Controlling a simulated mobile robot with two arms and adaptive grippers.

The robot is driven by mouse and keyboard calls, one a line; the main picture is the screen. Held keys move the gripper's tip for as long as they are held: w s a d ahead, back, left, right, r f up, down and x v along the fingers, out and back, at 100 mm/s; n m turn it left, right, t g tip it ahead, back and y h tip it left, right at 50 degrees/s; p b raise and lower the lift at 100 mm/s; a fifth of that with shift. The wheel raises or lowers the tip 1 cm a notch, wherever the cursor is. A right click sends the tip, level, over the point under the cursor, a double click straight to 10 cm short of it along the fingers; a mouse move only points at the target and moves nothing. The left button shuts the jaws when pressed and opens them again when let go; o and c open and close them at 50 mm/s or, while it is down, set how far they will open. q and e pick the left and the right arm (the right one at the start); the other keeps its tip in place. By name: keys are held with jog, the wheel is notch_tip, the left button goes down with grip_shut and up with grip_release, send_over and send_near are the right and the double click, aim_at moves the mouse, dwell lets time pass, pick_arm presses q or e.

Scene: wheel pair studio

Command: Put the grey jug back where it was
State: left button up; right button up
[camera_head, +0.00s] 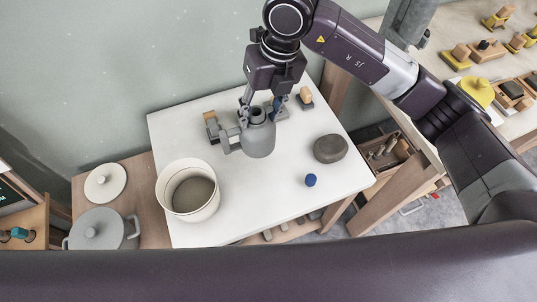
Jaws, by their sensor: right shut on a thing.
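The grey jug (259,140) is near the middle of the white tabletop, toward its back half. Its spout or handle side points left. My right gripper (262,108) comes down from above and is shut on the jug at its neck. The jug looks upright; I cannot tell whether its base touches the table. My left gripper is not in view.

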jog(key=x, duration=0.2)
jog(key=d+p+x, duration=0.1)
jog(key=x, duration=0.4)
jog(key=shift+s+d+f+p, duration=0.15)
jog(key=shift+s+d+p, duration=0.05)
jog(key=shift+s+p, duration=0.15)
jog(key=x, duration=0.2)
jog(key=d+x, duration=0.1)
jog(key=x, duration=0.1)
jog(key=shift+a+f+p, duration=0.1)
jog(key=shift+f+p, duration=0.25)
jog(key=shift+w+f, duration=0.1)
jog(key=shift+f, duration=0.2)
pick_arm(q)
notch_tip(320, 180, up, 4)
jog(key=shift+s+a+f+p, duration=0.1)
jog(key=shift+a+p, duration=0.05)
jog(key=shift+p, duration=0.3)
pick_arm(e)
jog(key=x, duration=0.2)
jog(key=d+x, duration=0.1)
jog(key=x, duration=0.1)
jog(key=shift+a+f, duration=0.1)
jog(key=shift+f, duration=0.1)
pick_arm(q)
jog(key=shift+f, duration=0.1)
pick_arm(e)
jog(key=shift+f, duration=0.1)
